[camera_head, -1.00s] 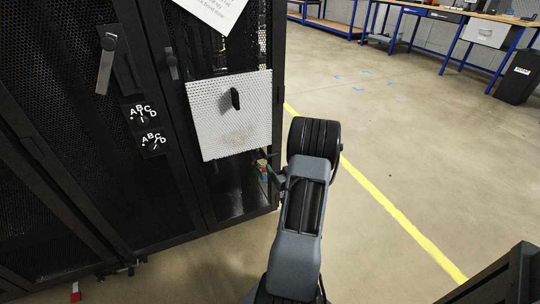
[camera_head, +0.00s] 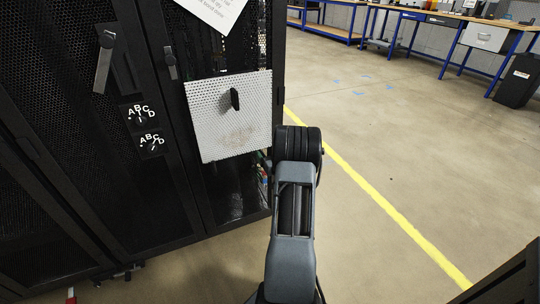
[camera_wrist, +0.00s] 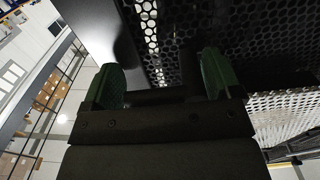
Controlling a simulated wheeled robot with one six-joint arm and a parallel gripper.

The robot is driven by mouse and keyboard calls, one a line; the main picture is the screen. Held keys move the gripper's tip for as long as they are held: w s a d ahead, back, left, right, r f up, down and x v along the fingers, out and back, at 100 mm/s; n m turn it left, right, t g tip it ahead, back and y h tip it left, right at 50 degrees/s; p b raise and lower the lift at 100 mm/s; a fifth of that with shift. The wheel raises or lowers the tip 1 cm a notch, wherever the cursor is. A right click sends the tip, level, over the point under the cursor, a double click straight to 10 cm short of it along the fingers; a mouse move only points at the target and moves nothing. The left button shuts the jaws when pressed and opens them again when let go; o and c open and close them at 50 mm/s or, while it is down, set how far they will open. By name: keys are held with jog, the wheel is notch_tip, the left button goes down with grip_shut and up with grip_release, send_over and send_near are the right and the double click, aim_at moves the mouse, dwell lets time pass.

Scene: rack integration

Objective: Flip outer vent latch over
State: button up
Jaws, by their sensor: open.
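A white perforated vent panel (camera_head: 215,120) sits on the black rack's right door. A small black latch (camera_head: 235,99) stands near upright in the middle of the panel. The panel also shows at the right of the wrist view (camera_wrist: 290,115), but its latch does not show there. My gripper (camera_wrist: 160,82) has its two green fingers spread apart with nothing between them, close to black perforated mesh. In the head view my arm stands just right of and below the panel, and the gripper is hidden there.
The black rack door (camera_head: 60,170) carries a long handle (camera_head: 104,62), a smaller handle (camera_head: 170,60) and two ABCD dials (camera_head: 145,127). A white paper sheet (camera_head: 215,12) hangs above the panel. Open floor with a yellow line (camera_head: 390,205) lies right; workbenches (camera_head: 450,18) stand far back.

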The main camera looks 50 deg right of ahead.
jog(key=c, duration=0.8)
jog(key=shift+o, duration=0.2)
jog(key=n+b, duration=0.3)
jog(key=b, duration=0.1)
jog(key=shift+d+r+n, duration=0.1)
jog(key=shift+r+n, duration=0.25)
jog(key=shift+n, duration=0.05)
jog(key=shift+r+n, duration=0.3)
jog(key=shift+r, duration=0.05)
jog(key=o, duration=0.8)
jog(key=shift+c, duration=0.2)
jog(key=shift+f, duration=0.1)
jog(key=shift+a, duration=0.2)
jog(key=p+v, duration=0.3)
jog(key=v, duration=1)
jog(key=shift+s, duration=0.35)
jog(key=shift+a+f, duration=0.1)
